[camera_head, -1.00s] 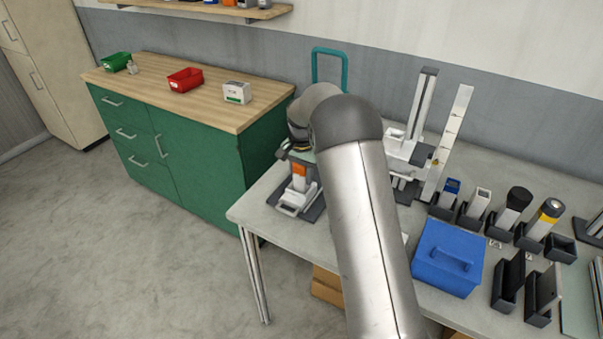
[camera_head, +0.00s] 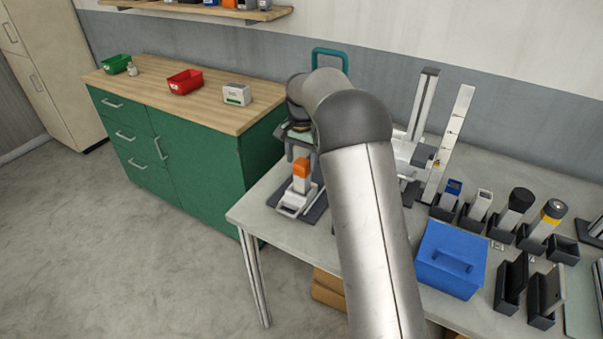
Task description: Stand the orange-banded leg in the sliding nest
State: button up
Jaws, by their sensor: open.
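The orange-banded leg (camera_head: 301,173) stands upright, its orange part at the top, at the left end of the table. Its lower end is at the white sliding nest (camera_head: 291,209) on a dark base; how deep it sits cannot be told. My gripper (camera_head: 302,154) is open and empty just above the leg, apart from it. My own arm hides part of the gripper and the table to the right.
On the grey table (camera_head: 262,208), a blue box (camera_head: 450,258) and several dark holders stand to the right. A vertical rail stand (camera_head: 424,105) and a leaning white strip (camera_head: 447,145) are behind. A green cabinet (camera_head: 205,170) stands at the left.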

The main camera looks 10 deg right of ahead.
notch_tip(320, 180, up, 6)
jog(key=shift+f, duration=0.1)
jog(key=s+r+n, duration=0.2)
jog(key=s, duration=0.7)
jog(key=s+r+n, duration=0.2)
jog(key=s, duration=0.7)
jog(key=s+f+n, duration=0.2)
jog(key=s+f, duration=0.1)
jog(key=s, duration=0.8)
jog(key=s+f+n, duration=0.2)
jog(key=s+f, duration=0.2)
jog(key=s, duration=0.6)
jog(key=shift+s+t, duration=0.3)
jog(key=shift+s, duration=0.1)
jog(key=shift+a+f, duration=0.1)
